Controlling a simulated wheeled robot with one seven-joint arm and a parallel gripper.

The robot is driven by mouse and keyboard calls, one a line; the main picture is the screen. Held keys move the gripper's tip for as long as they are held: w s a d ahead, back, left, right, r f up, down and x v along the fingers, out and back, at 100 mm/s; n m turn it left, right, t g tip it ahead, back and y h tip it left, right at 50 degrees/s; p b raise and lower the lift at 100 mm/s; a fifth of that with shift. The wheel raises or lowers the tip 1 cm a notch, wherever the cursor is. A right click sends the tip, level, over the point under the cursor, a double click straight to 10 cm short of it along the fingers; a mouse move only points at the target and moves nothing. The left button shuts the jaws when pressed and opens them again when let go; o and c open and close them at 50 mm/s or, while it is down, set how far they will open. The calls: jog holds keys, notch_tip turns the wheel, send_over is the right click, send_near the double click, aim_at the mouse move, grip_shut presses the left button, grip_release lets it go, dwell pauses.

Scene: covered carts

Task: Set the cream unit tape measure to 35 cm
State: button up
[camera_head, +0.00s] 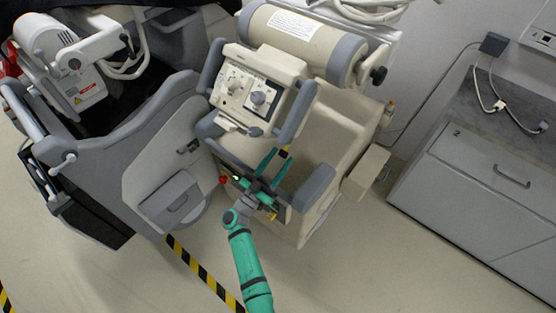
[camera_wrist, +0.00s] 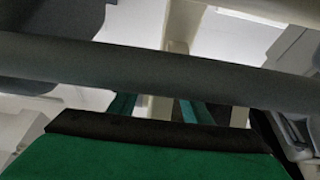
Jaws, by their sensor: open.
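The cream unit (camera_head: 335,125) stands in the middle of the head view, with a knob panel (camera_head: 233,82) on its top. I cannot make out a tape measure or its reading in either view. My gripper (camera_head: 279,160) is open, its two teal fingers pointing up over the unit's front, below the panel. In the wrist view, a dark bar (camera_wrist: 160,72) crosses in front of my gripper (camera_wrist: 155,106) and hides much of what is beyond.
A grey and cream cart (camera_head: 155,140) stands close on the left. A red knob (camera_head: 222,180) sits beside my gripper. A cream cylinder (camera_head: 300,40) lies behind the panel. Grey drawers (camera_head: 480,185) stand at the right. Floor (camera_head: 370,260) is free at the lower right.

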jog(key=v, duration=1)
jog(key=shift+s+a+f, duration=0.15)
jog(key=shift+s+a, duration=0.05)
jog(key=shift+s, duration=0.1)
